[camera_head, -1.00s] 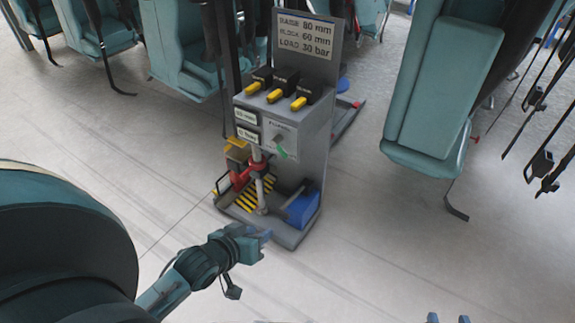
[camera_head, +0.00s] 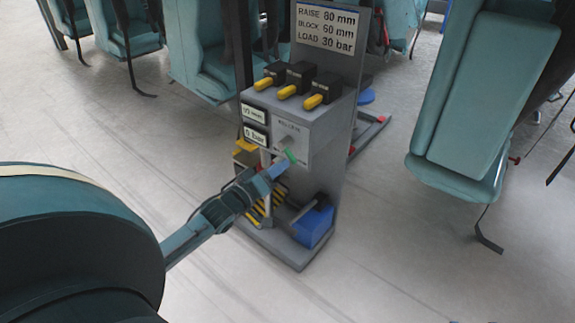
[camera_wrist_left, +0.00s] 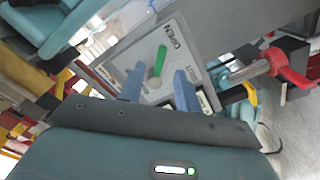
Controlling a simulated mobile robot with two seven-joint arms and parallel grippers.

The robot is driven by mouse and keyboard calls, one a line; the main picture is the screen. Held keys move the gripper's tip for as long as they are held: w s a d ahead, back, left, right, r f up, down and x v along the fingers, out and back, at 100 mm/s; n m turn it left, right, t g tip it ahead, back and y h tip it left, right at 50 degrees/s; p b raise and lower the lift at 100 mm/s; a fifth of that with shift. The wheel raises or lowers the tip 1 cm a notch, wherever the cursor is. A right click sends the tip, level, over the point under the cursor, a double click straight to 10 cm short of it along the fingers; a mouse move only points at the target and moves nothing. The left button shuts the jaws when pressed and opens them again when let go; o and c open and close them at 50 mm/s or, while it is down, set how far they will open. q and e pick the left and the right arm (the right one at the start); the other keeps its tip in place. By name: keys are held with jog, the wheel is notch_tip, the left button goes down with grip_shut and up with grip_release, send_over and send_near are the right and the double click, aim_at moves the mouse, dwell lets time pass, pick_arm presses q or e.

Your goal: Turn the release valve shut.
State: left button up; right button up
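The release valve has a green handle (camera_head: 290,156) on the grey front panel of the pump stand (camera_head: 318,125). In the left wrist view the green handle (camera_wrist_left: 160,61) lies near the printed word OPEN. My left gripper (camera_head: 277,168) is at the panel, its tips close to the handle. In the left wrist view its two blue fingers (camera_wrist_left: 159,72) are apart, one on each side of the handle's near end, with visible gaps. Contact with the handle does not show. Only a sliver of my right gripper (camera_head: 467,321) shows at the bottom edge.
Several black blocks with yellow levers (camera_head: 288,91) stand on top of the stand, under a sign plate (camera_head: 327,27). A blue box (camera_head: 314,226) sits on the stand's base. Teal seats (camera_head: 485,90) stand right and behind. The floor in front is clear.

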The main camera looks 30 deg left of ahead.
aim_at(290, 159)
pick_arm(q)
jog(key=w, duration=0.2)
jog(key=w+b, duration=0.1)
jog(key=w, duration=0.1)
jog(key=shift+w+d, duration=0.2)
jog(key=shift+w, duration=0.2)
grip_shut()
